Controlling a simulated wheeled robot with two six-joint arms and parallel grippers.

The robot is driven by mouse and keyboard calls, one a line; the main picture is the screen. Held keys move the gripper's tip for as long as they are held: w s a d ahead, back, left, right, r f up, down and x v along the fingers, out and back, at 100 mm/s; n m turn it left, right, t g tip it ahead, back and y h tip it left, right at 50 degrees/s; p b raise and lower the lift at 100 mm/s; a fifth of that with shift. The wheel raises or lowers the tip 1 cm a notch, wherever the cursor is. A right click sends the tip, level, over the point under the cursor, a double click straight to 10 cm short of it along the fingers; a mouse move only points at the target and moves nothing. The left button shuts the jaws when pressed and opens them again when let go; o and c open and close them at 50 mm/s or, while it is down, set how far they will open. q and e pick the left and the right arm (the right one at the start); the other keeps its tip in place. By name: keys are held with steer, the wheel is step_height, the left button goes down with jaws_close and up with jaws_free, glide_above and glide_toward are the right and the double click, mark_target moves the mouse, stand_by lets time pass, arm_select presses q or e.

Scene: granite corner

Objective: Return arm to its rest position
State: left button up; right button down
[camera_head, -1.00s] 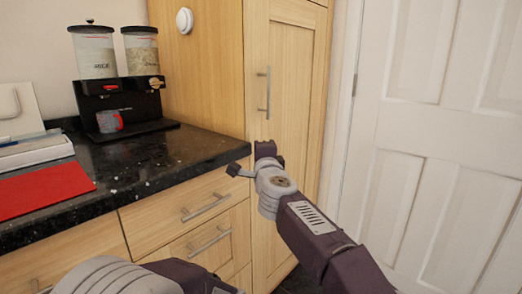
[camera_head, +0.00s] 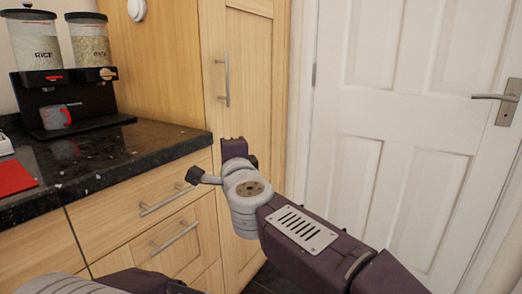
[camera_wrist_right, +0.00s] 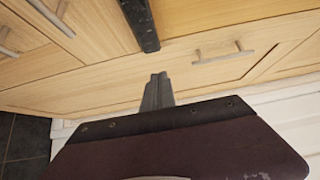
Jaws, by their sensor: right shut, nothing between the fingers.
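My right arm comes in from the lower right of the head view. Its purple and grey wrist end (camera_head: 240,165) is in front of the tall wooden cupboard, just right of the counter's corner. The fingertips cannot be made out there. In the right wrist view my right gripper (camera_wrist_right: 158,88) is shut and empty, with wooden fronts beyond it. A grey and purple part of my own body fills the lower left of the head view. My left gripper is not in view.
The dark granite counter (camera_head: 125,152) carries a dispenser (camera_head: 35,100), a grey and red mug (camera_head: 56,117) and a red mat (camera_head: 14,178). Drawers with bar handles (camera_head: 168,201) are below. The tall cupboard (camera_head: 250,60) and a white door (camera_head: 400,120) stand behind my right arm.

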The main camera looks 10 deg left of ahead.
steer(key=w+d+r+m+t+h+p, duration=0.1)
steer(key=w+d+h+p, duration=0.2)
steer(key=d, duration=0.5)
steer(key=w+d+r+m+h+p, duration=0.1)
steer(key=w+d+h, duration=0.1)
steer(key=w+d, duration=0.5)
steer(key=s+d+f+n+g+h+p, duration=0.2)
steer(key=s+d+f+n+p, duration=0.1)
steer(key=d+f, duration=0.8)
steer(key=s+d+f+n+g+p, duration=0.1)
steer(key=s+d+f+n+g, duration=0.25)
steer(key=s+f, duration=0.35)
steer(key=s+d+f+n+g+p, duration=0.1)
steer(key=s+d+f+n+g, duration=0.3)
steer(key=f, duration=0.5)
steer(key=s+d+f+n+g+h, duration=0.1)
steer(key=s+d+f+n+g, duration=0.15)
steer(key=s+f, duration=0.45)
steer(key=s+d+f+n+g, duration=0.1)
steer(key=s+f+g, duration=0.2)
steer(key=s, duration=0.8)
step_height(320, 180, up, 38)
steer(key=s+p, duration=0.1)
steer(key=p, duration=3.6)
steer(key=shift+g+p, duration=0.35)
steer(key=shift+g, duration=0.05)
